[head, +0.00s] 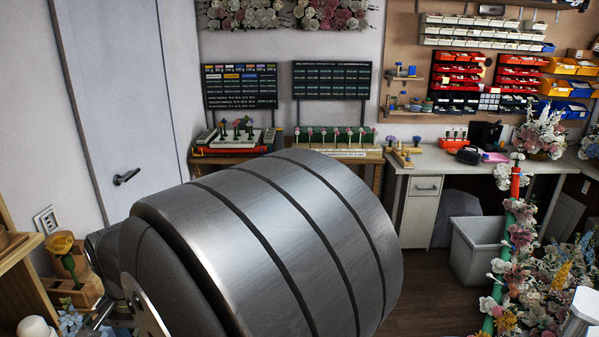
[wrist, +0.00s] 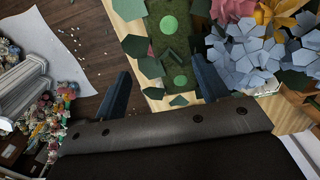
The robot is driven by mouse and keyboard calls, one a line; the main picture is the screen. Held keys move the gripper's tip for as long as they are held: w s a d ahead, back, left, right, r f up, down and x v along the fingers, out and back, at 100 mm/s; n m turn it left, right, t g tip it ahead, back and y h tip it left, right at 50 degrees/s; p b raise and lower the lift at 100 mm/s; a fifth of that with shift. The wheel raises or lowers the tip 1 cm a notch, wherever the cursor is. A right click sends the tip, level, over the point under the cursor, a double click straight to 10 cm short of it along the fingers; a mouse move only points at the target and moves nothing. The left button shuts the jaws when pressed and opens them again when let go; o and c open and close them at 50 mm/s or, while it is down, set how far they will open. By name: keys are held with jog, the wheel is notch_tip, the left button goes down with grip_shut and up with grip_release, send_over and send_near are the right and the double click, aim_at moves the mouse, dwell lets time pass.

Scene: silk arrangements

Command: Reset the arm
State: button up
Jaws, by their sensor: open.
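My gripper (wrist: 159,66) shows in the wrist view. Its two dark blue fingers are spread wide apart with nothing held between them. Beyond and between the fingertips lies a wood-edged green panel (wrist: 168,60) with light green round spots and dark green leaves. My large metal arm link fills the middle of the head view. I cannot make out the gripper in the head view.
In the wrist view, blue flowers (wrist: 245,48) crowd close beyond the right finger; a white fluted column (wrist: 22,90) stands left.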

jog(key=w+d+r, duration=0.4)
jog(key=d+r, duration=0.2)
jog(key=d, duration=0.3)
jog(key=w+a+r+m, duration=0.1)
jog(key=w+m, duration=0.8)
jog(key=w, duration=0.1)
jog(key=w+a+m, duration=0.2)
jog(key=w+m, duration=0.7)
jog(key=w, duration=0.1)
jog(key=shift+w+r, duration=0.3)
jog(key=shift+r, duration=0.05)
jog(key=shift+o, duration=0.2)
